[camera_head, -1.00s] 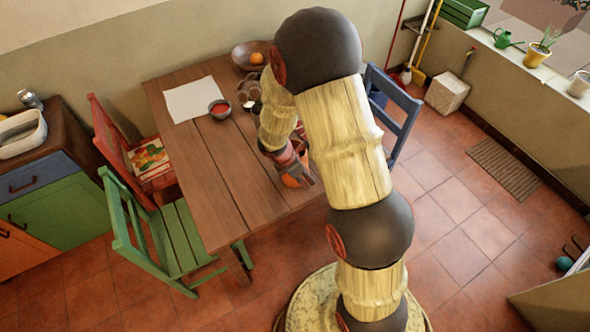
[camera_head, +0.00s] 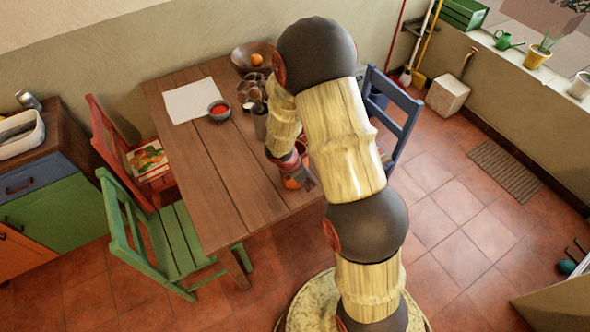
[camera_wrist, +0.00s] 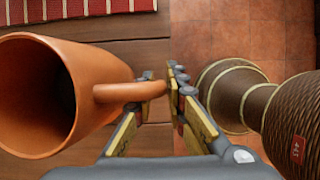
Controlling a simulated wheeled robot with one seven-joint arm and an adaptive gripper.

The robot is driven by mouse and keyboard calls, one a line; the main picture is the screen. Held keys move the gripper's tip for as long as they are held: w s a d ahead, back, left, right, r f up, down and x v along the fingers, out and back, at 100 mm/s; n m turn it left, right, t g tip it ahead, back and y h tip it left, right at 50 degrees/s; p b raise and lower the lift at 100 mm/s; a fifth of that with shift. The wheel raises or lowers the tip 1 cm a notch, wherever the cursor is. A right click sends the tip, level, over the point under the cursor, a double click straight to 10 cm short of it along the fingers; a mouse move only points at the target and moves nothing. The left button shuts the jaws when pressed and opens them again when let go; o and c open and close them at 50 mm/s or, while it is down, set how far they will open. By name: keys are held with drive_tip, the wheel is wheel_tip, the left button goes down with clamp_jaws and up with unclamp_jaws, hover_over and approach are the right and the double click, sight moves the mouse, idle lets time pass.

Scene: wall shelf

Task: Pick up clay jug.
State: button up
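The orange-brown clay jug (camera_wrist: 95,92) fills the left of the wrist view, with its wide mouth toward the camera and its handle (camera_wrist: 130,91) pointing right. My gripper (camera_wrist: 161,75) has its fingers close together, one on each side of the outer part of the handle. It looks shut on the handle, though exact contact is hard to see. In the head view the jug (camera_head: 292,183) shows partly, beside my gripper (camera_head: 308,180) near the right edge of the wooden table (camera_head: 215,180). My arm hides part of that area.
A small bowl with red contents (camera_head: 219,109), a white cloth (camera_head: 190,102) and a wooden bowl with an orange fruit (camera_head: 252,56) are on the table. A blue chair (camera_head: 393,110) stands right of my arm. Tabletop left of the jug is clear. The wrist view shows a red striped cloth (camera_wrist: 75,10).

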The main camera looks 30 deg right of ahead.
clamp_jaws()
drive_tip(key=shift+w, duration=0.1)
idle(0.7)
drive_tip(key=shift+r, duration=0.15)
drive_tip(key=shift+r+p, duration=0.6)
drive_tip(key=shift+r, duration=1.05)
drive_tip(key=s+a+r+p, duration=0.2)
drive_tip(key=s+r+p, duration=0.1)
drive_tip(key=s+r, duration=0.6)
drive_tip(key=shift+s+a+r, duration=0.2)
drive_tip(key=shift+s+a, duration=0.1)
drive_tip(key=shift+s, duration=2.1)
